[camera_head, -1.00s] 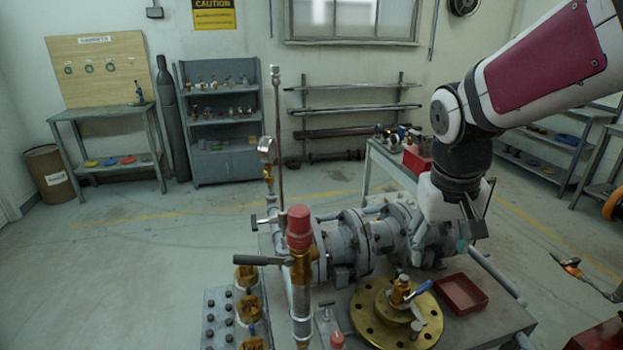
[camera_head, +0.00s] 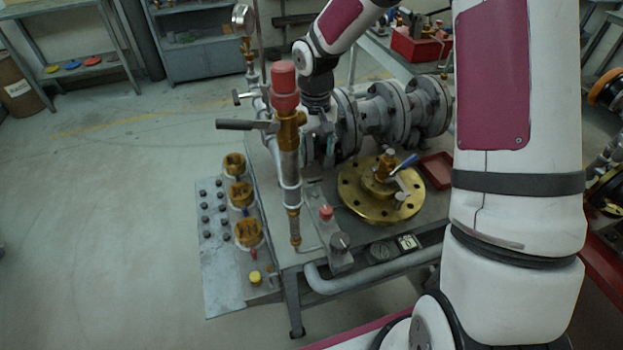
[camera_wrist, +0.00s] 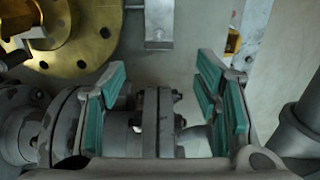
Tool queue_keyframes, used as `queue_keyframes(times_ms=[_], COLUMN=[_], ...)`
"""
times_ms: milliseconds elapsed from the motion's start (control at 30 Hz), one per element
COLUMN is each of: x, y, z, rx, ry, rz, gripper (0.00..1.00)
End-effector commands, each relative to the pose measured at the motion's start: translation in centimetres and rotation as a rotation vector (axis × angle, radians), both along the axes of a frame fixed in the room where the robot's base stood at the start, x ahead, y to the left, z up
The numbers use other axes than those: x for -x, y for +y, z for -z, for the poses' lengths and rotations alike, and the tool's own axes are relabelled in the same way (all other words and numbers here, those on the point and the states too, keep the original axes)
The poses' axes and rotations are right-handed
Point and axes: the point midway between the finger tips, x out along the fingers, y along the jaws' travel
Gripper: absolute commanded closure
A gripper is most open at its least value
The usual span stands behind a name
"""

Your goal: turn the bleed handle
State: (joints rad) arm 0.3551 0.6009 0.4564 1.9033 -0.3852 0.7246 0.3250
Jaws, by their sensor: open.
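A vertical pipe (camera_head: 291,165) with a red cap (camera_head: 284,78) and a brass body stands at the bench's near left corner. A long dark lever (camera_head: 247,125) sticks out left from it. A smaller T-shaped handle (camera_head: 243,96) sits on the gauge pipe behind. I cannot tell which is the bleed handle. My gripper (camera_head: 320,152) is just right of the red-capped pipe, pointing down beside the grey flanged pipe (camera_head: 383,114). In the wrist view, my gripper (camera_wrist: 163,100) is open with teal pads apart, and grey flanged piping shows beyond and between them; no handle is gripped.
A brass flange (camera_head: 360,205) with a blue-handled valve (camera_head: 386,167) lies on the bench. A red tray (camera_head: 437,170) is right of it. A plate with brass fittings (camera_head: 243,195) is at the left. The floor left is clear.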

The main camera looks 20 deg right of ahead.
Motion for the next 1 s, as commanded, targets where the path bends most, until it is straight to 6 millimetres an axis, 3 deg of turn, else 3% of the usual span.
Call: queue_keyframes(times_ms=[300,500,700,1000], x=[0.1,0.1,0.0,0.0], y=[0.1,0.1,0.0,0.0], z=[6.4,9.3,10.5,10.6], rx=[-0.001,-0.001,0.0,0.0], ry=[0.005,0.002,-0.001,-0.001], rz=[-0.001,-0.001,0.0,0.0], gripper=[0.43,0.43,0.43,0.46])
